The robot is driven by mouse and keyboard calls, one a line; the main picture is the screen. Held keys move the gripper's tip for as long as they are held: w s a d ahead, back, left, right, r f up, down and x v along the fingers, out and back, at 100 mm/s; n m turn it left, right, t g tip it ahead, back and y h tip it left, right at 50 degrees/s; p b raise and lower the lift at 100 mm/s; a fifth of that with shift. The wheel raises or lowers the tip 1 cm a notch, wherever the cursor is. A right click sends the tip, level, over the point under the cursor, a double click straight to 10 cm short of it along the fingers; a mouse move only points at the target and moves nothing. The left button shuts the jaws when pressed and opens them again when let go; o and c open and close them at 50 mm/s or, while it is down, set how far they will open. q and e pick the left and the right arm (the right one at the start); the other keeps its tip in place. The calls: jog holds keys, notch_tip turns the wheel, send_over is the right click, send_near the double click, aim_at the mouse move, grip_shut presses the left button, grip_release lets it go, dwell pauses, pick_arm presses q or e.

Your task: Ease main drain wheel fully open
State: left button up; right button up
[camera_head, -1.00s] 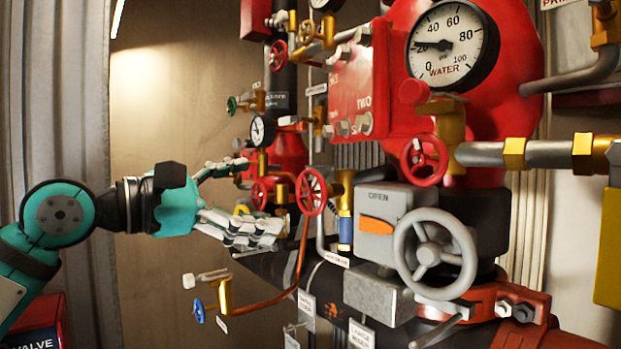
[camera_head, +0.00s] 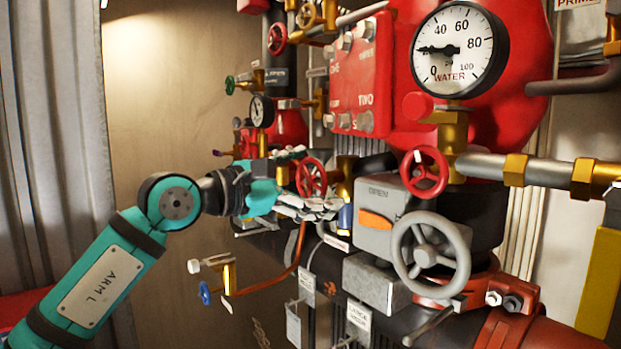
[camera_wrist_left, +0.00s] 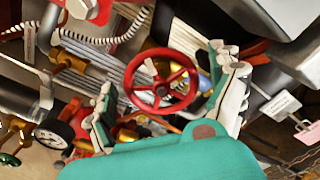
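A small red spoked handwheel (camera_head: 312,177) stands on a brass valve left of the grey OPEN box. I take it for the main drain wheel, but its label is too small to read. My left gripper (camera_head: 308,182) is at this wheel, its pale fingers spread above and below it. In the left wrist view the red wheel (camera_wrist_left: 162,86) lies between the two parted fingers of the left gripper (camera_wrist_left: 165,72), with small gaps seeming to show on both sides. Contact cannot be told. My right gripper is not in view.
A grey handwheel (camera_head: 431,256) and another red wheel (camera_head: 424,171) sit to the right. The water gauge (camera_head: 459,49) is above. A copper pipe (camera_head: 272,287) with a small blue-handled valve (camera_head: 204,293) hangs below. The wall at left is clear.

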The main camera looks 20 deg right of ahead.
pick_arm(q)
jog(key=shift+d, duration=0.1)
jog(key=c, duration=1)
jog(key=shift+o, duration=0.2)
